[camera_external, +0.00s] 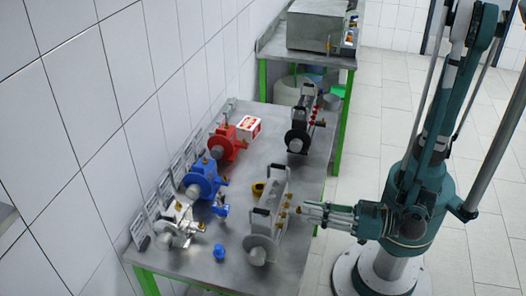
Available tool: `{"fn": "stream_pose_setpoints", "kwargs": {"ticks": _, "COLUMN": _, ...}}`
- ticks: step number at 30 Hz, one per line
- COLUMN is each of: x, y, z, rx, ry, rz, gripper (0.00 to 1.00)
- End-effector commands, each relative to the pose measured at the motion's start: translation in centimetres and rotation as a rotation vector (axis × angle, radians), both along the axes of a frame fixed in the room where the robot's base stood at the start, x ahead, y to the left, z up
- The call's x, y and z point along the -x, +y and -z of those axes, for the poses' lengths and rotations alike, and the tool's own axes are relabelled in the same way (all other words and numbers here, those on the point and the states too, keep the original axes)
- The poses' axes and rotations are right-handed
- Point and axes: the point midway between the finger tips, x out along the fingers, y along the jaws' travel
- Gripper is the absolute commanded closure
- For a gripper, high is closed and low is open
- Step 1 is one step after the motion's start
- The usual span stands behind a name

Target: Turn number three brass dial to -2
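A grey box-shaped pump unit (265,222) stands on the near right part of the metal bench. Small brass dials (287,205) sit in a row along its right side. I cannot read any numbers, so I cannot tell which dial is number three. Contact with a dial cannot be made out. The fingers are too small in view to show whether they are open or shut.
Red (224,142), blue (203,179) and silver (180,223) pumps line the wall side. A dark unit with red knobs (298,130) stands farther back. A loose blue part (219,251) and a yellow ring (258,188) lie on the bench (232,275).

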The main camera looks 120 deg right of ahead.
Motion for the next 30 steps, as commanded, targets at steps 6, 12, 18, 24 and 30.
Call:
{"fn": "stream_pose_setpoints", "kwargs": {"ticks": 6, "x": -1.4, "y": -1.4, "z": 0.0, "rx": 0.0, "ry": 0.0, "rz": 0.002, "gripper": 0.83}}
{"fn": "stream_pose_setpoints", "kwargs": {"ticks": 12, "x": -2.6, "y": -2.7, "z": 0.0, "rx": 0.0, "ry": 0.0, "rz": 0.002, "gripper": 0.83}}
{"fn": "stream_pose_setpoints", "kwargs": {"ticks": 18, "x": -3.6, "y": -3.5, "z": 0.0, "rx": 0.0, "ry": 0.0, "rz": 0.001, "gripper": 0.83}}
{"fn": "stream_pose_setpoints", "kwargs": {"ticks": 24, "x": -4.0, "y": -3.9, "z": 0.0, "rx": 0.0, "ry": 0.0, "rz": 0.001, "gripper": 0.83}}
{"fn": "stream_pose_setpoints", "kwargs": {"ticks": 30, "x": -4.1, "y": -4.0, "z": 0.0, "rx": 0.0, "ry": 0.0, "rz": 0.0, "gripper": 0.83}}
